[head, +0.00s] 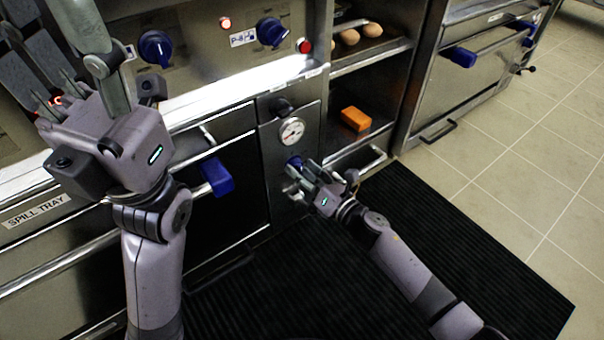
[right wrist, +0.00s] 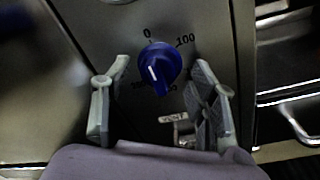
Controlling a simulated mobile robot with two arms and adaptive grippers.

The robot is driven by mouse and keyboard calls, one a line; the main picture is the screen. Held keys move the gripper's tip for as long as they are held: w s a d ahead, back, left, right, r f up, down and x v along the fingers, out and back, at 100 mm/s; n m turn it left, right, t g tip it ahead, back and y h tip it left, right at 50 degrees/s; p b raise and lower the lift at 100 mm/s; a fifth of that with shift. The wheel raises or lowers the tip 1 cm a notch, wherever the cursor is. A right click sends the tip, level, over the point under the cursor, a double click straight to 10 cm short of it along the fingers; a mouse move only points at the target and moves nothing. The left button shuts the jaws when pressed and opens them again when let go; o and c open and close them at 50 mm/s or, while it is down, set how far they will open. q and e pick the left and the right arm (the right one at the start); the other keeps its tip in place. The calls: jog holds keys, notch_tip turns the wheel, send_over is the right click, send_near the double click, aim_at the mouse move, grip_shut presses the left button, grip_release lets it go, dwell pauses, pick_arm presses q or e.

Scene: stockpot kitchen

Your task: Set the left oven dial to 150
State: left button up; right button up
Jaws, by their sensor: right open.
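The left oven dial (head: 294,162) is a blue round knob on the steel panel below a round gauge (head: 291,131). In the right wrist view the dial (right wrist: 160,65) has a raised grip with a white line towards its lower left. The labels 0 and 100 are readable above and at upper right; the lower labels are partly hidden or blurred. My right gripper (head: 304,172) is open, its fingers on either side of the dial with gaps showing. My left gripper (head: 58,94) is raised at the left in front of the stove; its finger opening is unclear.
Two blue knobs (head: 155,47) (head: 271,31) are on the upper panel. A blue-gripped oven handle (head: 216,176) stands out left of the dial. An orange block (head: 355,119) lies on the shelf to the right. A black mat (head: 430,230) covers the floor in front.

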jog(key=shift+w+a, duration=0.2)
jog(key=shift+c, duration=0.6)
jog(key=c, duration=1.1)
jog(key=shift+o, duration=0.2)
